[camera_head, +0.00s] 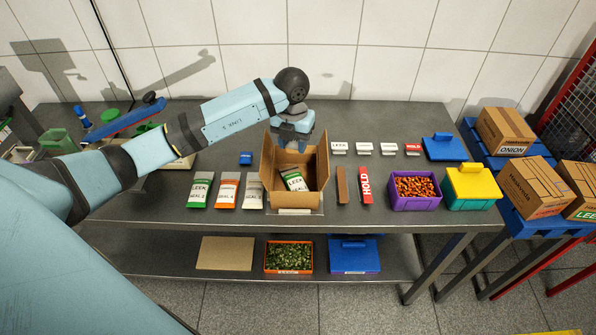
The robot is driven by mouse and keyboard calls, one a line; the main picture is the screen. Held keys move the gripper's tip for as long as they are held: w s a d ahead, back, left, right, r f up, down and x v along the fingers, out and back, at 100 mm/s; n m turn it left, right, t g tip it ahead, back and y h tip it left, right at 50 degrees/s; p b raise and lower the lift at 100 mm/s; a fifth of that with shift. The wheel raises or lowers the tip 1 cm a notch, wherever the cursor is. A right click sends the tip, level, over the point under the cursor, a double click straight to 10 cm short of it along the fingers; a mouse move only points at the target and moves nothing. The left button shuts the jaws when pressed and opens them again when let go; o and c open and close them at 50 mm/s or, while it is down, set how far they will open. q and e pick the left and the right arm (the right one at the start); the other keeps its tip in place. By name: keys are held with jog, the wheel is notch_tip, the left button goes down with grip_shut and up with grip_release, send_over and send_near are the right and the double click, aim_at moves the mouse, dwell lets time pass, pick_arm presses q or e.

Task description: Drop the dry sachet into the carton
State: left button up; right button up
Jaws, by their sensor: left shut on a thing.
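The open cardboard carton (312,203) stands at the middle front of the table with its flaps up. A green and white leek sachet (294,180) lies inside it. My left gripper (292,142) points down at the carton's rear, partly hidden by its flaps. It is shut on a small pale thing, apparently the dry sachet, mostly hidden by the fingers and the carton; its label cannot be read. My right gripper is not in view.
A brown strip (342,184), a red HOLD strip (365,185), a purple crate (415,203) and a yellow-lidded teal bin (472,187) are to the right. Small label stands (363,149) are behind.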

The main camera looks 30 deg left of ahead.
pick_arm(q)
jog(key=f+n, duration=0.1)
jog(key=a+f+n, duration=0.1)
jog(key=n, duration=0.1)
jog(key=shift+s+a+f, duration=0.1)
jog(key=shift+a+f, duration=0.1)
jog(key=shift+f, duration=0.05)
jog(key=shift+f+n, duration=0.2)
jog(key=shift+n, duration=0.2)
notch_tip(320, 180, down, 6)
jog(key=b, duration=0.4)
jog(key=shift+r, duration=0.1)
jog(key=o, duration=1)
jog(key=shift+c, duration=0.2)
jog(key=shift+r, duration=0.1)
notch_tip(320, 180, up, 14)
jog(key=shift+f+b, duration=0.15)
jog(key=shift+b, duration=0.45)
